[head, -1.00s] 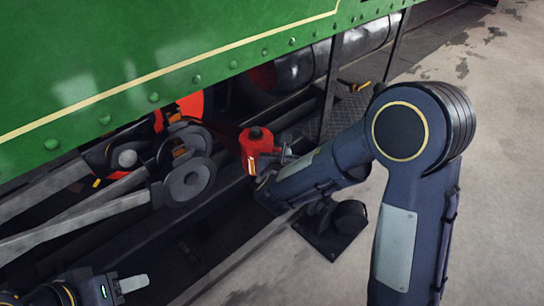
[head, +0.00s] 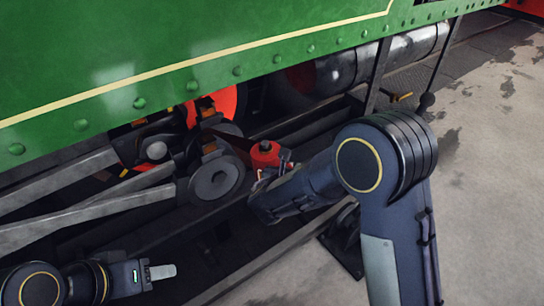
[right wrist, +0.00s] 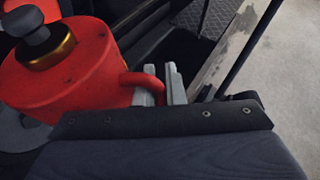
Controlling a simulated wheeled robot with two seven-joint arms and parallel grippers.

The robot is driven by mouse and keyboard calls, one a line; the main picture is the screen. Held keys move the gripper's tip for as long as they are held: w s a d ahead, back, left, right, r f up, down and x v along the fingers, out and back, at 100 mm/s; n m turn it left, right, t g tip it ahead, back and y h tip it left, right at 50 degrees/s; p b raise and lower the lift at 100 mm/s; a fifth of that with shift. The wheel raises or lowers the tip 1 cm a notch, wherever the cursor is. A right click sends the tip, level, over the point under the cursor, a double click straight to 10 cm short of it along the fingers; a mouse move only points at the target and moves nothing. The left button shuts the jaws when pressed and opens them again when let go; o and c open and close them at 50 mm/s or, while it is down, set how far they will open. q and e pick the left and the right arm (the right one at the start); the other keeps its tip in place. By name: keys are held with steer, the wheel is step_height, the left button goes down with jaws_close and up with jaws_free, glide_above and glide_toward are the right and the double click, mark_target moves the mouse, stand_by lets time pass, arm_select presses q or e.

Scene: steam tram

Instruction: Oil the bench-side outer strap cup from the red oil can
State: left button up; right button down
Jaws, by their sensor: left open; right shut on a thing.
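The red oil can (head: 265,153) has a dark cap and stands out beside the round grey rod end (head: 216,180) under the green side. My right gripper (head: 284,162) is shut on its handle, and the right wrist view shows the fingers (right wrist: 174,88) at the red handle loop with the can body (right wrist: 65,75) to their left. Small orange-brown fittings (head: 209,147) sit by the rod ends; I cannot tell which is the bench-side outer strap cup. My left gripper (head: 160,272) is open and empty at lower left.
The green side sheet (head: 190,45) overhangs the rods from above. Long grey rods (head: 80,215) run left from the rod ends. A dark post (head: 377,75) stands behind my right arm. Open concrete floor (head: 480,200) lies to the right.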

steer(key=shift+r, duration=0.1)
stand_by(0.5)
steer(key=shift+s+r+n+p, duration=0.15)
steer(key=shift+r+p, duration=0.3)
steer(key=shift+p, duration=0.4)
steer(key=shift+r+n+p, duration=0.15)
steer(key=shift+r+p, duration=0.25)
steer(key=shift+p, duration=0.45)
steer(key=shift+r, duration=0.1)
step_height(320, 180, up, 2)
steer(key=p, duration=0.4)
steer(key=shift+r+n+g+h, duration=0.2)
steer(key=shift+n+g+h, duration=0.1)
steer(key=shift+n+h, duration=0.1)
steer(key=shift+f, duration=0.1)
stand_by(0.7)
steer(key=shift+f+b, duration=0.7)
steer(key=shift+b, duration=0.55)
